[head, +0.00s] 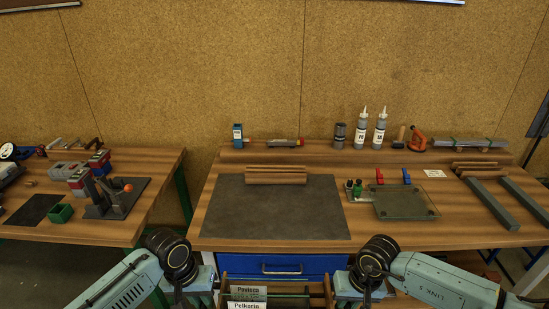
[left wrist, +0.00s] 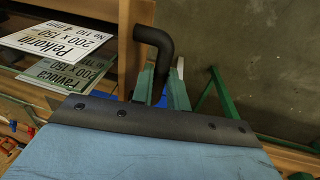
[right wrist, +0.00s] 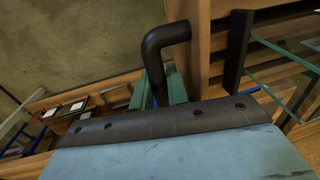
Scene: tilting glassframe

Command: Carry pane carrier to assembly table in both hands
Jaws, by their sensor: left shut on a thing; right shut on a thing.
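The pane carrier (head: 319,288) is a wooden box low in front of me, cut off by the bottom edge of the head view. My left gripper (left wrist: 160,88) is shut on the black bent handle (left wrist: 153,40) at one end. My right gripper (right wrist: 162,88) is shut on the matching handle (right wrist: 163,38) at the other end. The carrier's underside is hidden. The assembly table (head: 455,228) is a wooden bench beyond the carrier, with a blue drawer (head: 282,266) under its top.
A dark mat (head: 275,210) covers the table's left half, with wooden strips (head: 276,175) at its back. Another bench (head: 105,230) with tools stands left across a gap.

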